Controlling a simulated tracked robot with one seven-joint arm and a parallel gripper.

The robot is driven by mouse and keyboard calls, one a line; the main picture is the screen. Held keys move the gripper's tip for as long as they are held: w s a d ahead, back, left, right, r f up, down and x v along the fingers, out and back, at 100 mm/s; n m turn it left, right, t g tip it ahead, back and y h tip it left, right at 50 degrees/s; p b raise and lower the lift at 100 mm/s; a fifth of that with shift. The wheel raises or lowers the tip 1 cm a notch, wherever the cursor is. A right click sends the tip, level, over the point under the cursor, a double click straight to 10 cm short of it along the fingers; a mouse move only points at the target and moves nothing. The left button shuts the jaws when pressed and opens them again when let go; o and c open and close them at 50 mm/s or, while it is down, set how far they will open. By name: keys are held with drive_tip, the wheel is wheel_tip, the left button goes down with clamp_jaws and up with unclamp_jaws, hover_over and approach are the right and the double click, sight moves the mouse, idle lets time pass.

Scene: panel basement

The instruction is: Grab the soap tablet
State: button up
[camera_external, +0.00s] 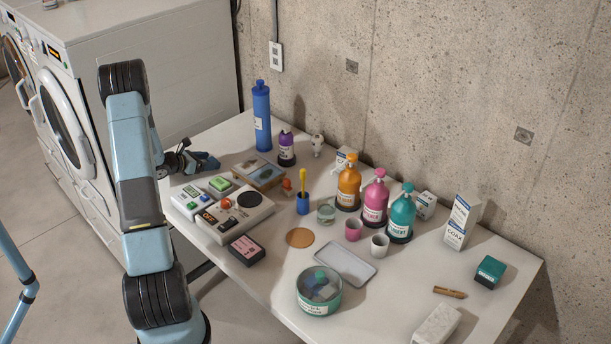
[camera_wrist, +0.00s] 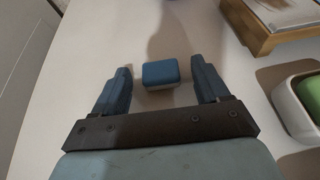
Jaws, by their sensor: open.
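A small blue block with a pale lower layer (camera_wrist: 160,74), which looks like the soap tablet, lies on the white table. In the wrist view it sits between the two fingertips of my gripper (camera_wrist: 161,80), with a visible gap on both sides. My gripper (camera_external: 198,161) is open and empty, low over the table's left end in the external view. There the arm and gripper hide the blue block, or it is too small to make out. Its exact height relative to the fingertips cannot be told.
A white dish with a green piece (camera_wrist: 303,100) stands right of my gripper. A wood-framed tray (camera_wrist: 262,28) is beyond it; it also shows in the external view (camera_external: 272,184). A device with a black dial (camera_external: 222,220) is nearby. Bottles, including a blue one (camera_external: 262,118), stand towards the wall.

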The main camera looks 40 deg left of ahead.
drive_tip(key=c, duration=1.1)
drive_tip(key=shift+r, duration=0.15)
